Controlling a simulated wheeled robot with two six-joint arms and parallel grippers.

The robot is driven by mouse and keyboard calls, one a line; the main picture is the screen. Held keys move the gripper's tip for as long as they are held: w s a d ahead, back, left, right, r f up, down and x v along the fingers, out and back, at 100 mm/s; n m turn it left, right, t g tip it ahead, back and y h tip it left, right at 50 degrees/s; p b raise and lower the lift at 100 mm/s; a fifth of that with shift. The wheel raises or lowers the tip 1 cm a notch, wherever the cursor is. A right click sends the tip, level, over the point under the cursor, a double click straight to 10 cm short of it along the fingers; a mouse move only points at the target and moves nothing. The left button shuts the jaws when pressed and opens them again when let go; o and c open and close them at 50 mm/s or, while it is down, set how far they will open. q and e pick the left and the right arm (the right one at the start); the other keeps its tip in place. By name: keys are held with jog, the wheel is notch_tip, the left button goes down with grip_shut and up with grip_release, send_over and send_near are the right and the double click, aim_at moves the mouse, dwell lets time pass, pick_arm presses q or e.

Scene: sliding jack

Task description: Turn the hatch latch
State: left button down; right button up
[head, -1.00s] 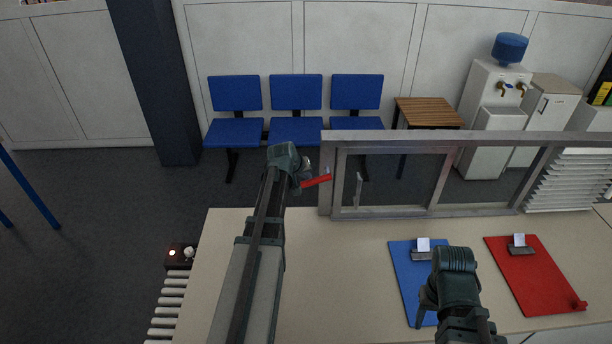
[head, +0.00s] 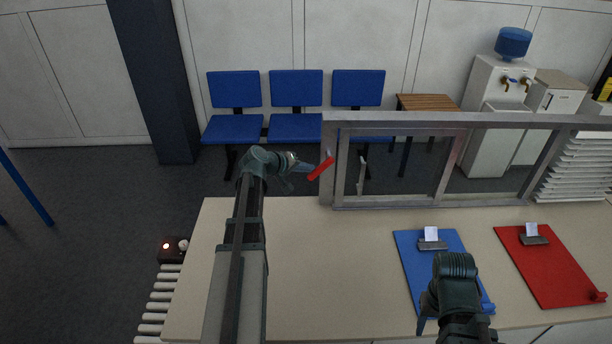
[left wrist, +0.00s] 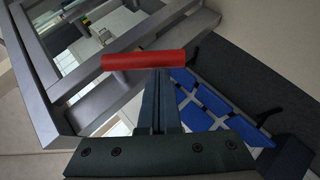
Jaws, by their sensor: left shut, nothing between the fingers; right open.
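The red latch handle (head: 321,168) is at the left post of the grey hatch frame (head: 328,190). In the head view it slants, its free end low on the left. In the left wrist view the red handle (left wrist: 143,60) lies across the fingertips. My left gripper (head: 309,170) is shut and empty, just left of the handle; its fingers (left wrist: 159,80) reach the handle's lower edge in the wrist view, but I cannot tell if they touch. My right gripper (head: 426,310) is open and empty, over the blue clipboard; its fingers are partly hidden.
The counter (head: 330,270) is bare in the middle. A blue clipboard (head: 415,263) and a red clipboard (head: 550,265) lie on the right. A sliding glass pane with an upright handle (head: 362,176) sits in the frame. A small box with a lit lamp (head: 167,246) stands at the left.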

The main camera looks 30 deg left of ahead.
aim_at(314, 178)
pick_arm(q)
jog(key=f+n+t+h+b, duration=0.1)
jog(key=b, duration=0.3)
jog(key=d+f+t+h+b, duration=0.1)
jog(key=f+b, duration=0.1)
jog(key=b, duration=0.2)
jog(key=w+f+n+t+h+b, duration=0.1)
jog(key=t+b, duration=0.1)
jog(key=b, duration=0.2)
jog(key=shift+w+d+f+n+h, duration=0.1)
jog(key=shift+d+f+n+h, duration=0.1)
jog(key=shift+d+n+h, duration=0.15)
jog(key=shift+w+d+r, duration=0.1)
jog(key=shift+w+d, duration=0.05)
jog(key=shift+d, duration=0.15)
pick_arm(e)
notch_tip(314, 178, down, 14)
pick_arm(q)
jog(key=shift+w+d+b, duration=0.1)
jog(key=shift+d+b, duration=0.05)
jog(key=shift+b, duration=0.15)
pick_arm(e)
jog(key=shift+f, duration=0.1)
